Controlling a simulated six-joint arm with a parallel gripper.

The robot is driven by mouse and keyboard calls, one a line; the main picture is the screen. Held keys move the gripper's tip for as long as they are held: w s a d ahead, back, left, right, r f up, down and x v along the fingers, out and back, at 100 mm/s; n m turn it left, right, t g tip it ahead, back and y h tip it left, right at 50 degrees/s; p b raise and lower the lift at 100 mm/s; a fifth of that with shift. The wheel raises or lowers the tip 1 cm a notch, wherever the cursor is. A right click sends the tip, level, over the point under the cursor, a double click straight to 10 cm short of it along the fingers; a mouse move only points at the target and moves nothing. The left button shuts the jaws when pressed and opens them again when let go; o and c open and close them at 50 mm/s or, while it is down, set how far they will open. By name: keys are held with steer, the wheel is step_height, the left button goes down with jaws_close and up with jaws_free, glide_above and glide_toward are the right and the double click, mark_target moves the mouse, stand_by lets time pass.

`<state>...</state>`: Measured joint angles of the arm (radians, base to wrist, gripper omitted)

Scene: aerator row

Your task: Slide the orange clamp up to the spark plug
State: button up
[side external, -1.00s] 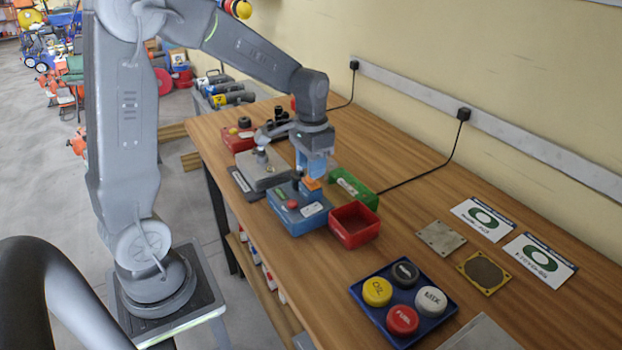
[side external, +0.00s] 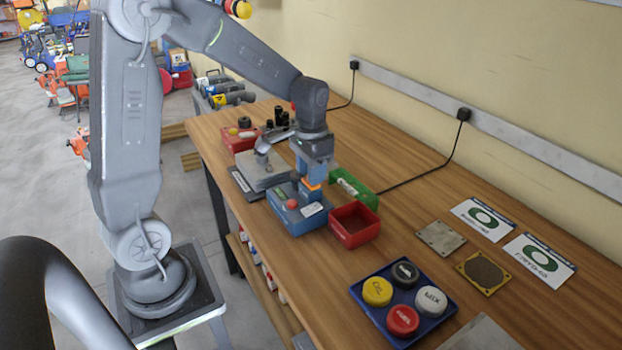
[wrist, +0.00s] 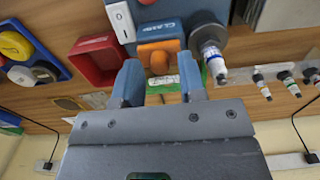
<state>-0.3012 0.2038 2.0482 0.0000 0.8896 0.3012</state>
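The orange clamp (wrist: 160,48) sits on the blue box (wrist: 150,10) marked with a clamp label; in the side view a little of the clamp (side external: 312,186) shows at my fingertips. My gripper (wrist: 160,66) is open, its two blue fingers apart, with the clamp's near end in line with the gap. I cannot tell whether the fingers touch it. A white-labelled cylinder in a dark round holder, apparently the spark plug (wrist: 214,58), is right of the clamp in the wrist view. In the side view my gripper hides it.
A blue tray with several coloured caps (side external: 378,291) lies nearer the camera. The bench beyond the green bin is largely clear.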

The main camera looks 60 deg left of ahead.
steer(key=shift+f, duration=0.45)
steer(key=shift+r, duration=0.1)
